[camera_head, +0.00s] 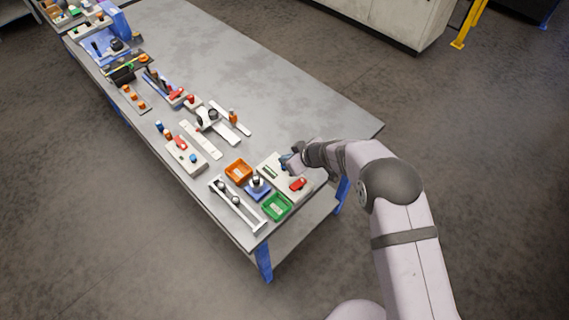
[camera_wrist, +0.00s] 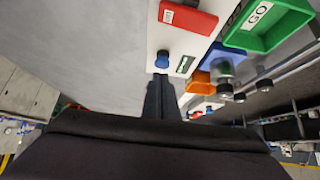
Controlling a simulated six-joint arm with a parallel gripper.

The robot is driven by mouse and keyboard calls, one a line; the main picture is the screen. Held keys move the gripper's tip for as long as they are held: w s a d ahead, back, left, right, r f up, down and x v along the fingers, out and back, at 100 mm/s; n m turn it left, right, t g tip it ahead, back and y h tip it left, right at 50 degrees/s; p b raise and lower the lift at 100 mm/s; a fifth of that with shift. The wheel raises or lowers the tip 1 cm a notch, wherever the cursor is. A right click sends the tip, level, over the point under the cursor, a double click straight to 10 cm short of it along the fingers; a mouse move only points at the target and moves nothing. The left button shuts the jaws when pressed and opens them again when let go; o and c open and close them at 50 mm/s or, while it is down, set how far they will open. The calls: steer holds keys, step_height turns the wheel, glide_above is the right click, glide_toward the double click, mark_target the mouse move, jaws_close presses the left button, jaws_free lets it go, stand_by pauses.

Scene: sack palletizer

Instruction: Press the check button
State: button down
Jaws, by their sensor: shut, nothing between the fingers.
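A white panel (camera_head: 265,164) sits near the table's right end; it also shows in the wrist view (camera_wrist: 158,37). It carries a blue round button (camera_wrist: 162,60), a small dark display (camera_wrist: 186,64) and a red block (camera_wrist: 186,18) with a white label. No readable lettering tells which part is the check button. My gripper (camera_wrist: 160,80) is shut and empty, its dark fingertips beside the blue button's near side. I cannot tell whether they touch it. In the camera_head view my gripper (camera_head: 287,166) hangs over the panel and partly hides the button area.
A green tray (camera_head: 277,207) marked GO, an orange tray (camera_head: 238,171), a blue scale-like base (camera_head: 257,192) and a white rail frame (camera_head: 237,204) stand close by. Another button panel (camera_head: 186,160) lies farther left. The grey table (camera_head: 300,105) behind is clear.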

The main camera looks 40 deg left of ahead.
steer(key=shift+f+b, duration=0.5)
steer(key=shift+f, duration=0.45)
steer(key=shift+s+d+f, duration=0.15)
steer(key=shift+d+f, duration=0.1)
steer(key=shift+f, duration=0.25)
steer(key=shift+r, duration=0.2)
steer(key=shift+a+r+p, duration=0.1)
steer(key=shift+r+p, duration=0.6)
steer(key=shift+p, duration=0.25)
steer(key=shift+r, duration=0.15)
steer(key=shift+a+r, duration=0.15)
steer(key=shift+r, duration=0.1)
step_height(320, 180, up, 7)
steer(key=p, duration=0.7)
steer(key=shift+p, duration=0.4)
